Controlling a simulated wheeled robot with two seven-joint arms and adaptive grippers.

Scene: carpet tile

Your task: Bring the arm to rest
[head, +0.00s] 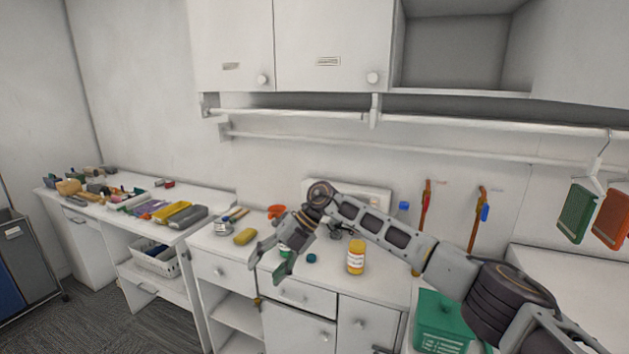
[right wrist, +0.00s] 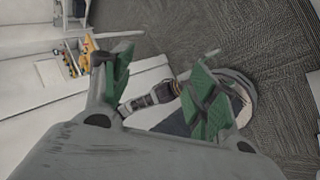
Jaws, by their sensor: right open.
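My right arm reaches in from the lower right in the head view, and its gripper (head: 267,262) hangs in front of the counter. The fingers are spread, with green pads, and nothing is between them. In the right wrist view the same gripper (right wrist: 160,90) shows both green-padded fingers apart, with the carpet and part of my own body behind them. My left gripper is in neither view.
The white counter (head: 215,246) holds a yellow-labelled jar (head: 356,258), a yellow block (head: 244,237) and small items. A green box (head: 440,322) stands below my forearm. Cupboards (head: 330,50) hang above a rail. Carpet (head: 105,318) is clear at lower left.

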